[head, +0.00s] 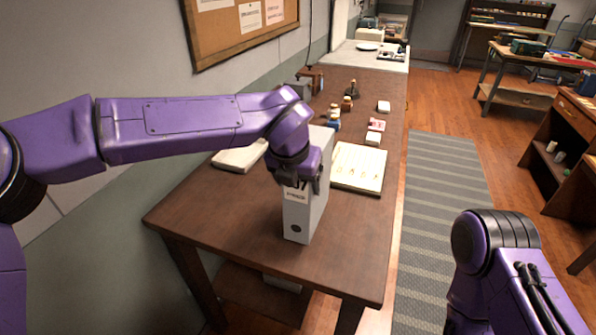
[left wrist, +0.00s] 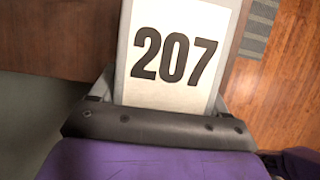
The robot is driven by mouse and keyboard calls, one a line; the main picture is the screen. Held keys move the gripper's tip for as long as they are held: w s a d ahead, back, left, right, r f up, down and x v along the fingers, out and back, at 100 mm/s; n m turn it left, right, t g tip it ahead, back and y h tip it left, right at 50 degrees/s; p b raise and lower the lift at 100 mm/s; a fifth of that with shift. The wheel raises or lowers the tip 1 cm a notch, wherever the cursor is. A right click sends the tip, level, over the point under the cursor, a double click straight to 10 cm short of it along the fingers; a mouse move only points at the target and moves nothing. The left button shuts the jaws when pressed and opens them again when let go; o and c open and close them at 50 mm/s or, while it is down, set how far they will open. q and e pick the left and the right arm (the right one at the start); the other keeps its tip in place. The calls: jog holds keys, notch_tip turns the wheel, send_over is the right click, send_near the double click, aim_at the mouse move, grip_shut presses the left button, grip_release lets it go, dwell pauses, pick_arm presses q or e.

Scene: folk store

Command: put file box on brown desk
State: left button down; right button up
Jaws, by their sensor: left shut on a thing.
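The file box (head: 305,218) is a tall light-grey box. It stands upright at the front part of the brown desk (head: 352,240); whether its base touches the top is hard to tell. My left gripper (head: 303,183) is shut on the upper part of the file box from above. In the left wrist view the file box (left wrist: 178,55) shows a white label reading 207, close to the gripper. The desk (left wrist: 60,40) shows there at upper left. My right arm shows at the lower right of the head view; its gripper is out of sight.
An open book or sheet (head: 358,167) lies just behind the file box, and a white pad (head: 238,157) lies to the left. Small bottles and blocks (head: 376,125) stand farther back. A striped grey rug (head: 445,190) runs along the desk's right. A corkboard (head: 235,30) hangs on the wall.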

pick_arm(q)
jog(key=shift+s+a+p+x, duration=0.1)
jog(key=shift+p+x, duration=0.05)
jog(key=shift+x, duration=0.85)
jog(key=shift+s+a+p+x, duration=0.1)
jog(key=shift+a+p+x, duration=0.05)
jog(key=shift+x, duration=0.85)
grip_release()
jog(key=shift+s+f, duration=0.15)
jog(key=shift+f, duration=0.05)
jog(key=b+v, duration=0.1)
jog(key=v, duration=1.1)
jog(key=shift+b, duration=0.4)
jog(key=shift+d, duration=0.1)
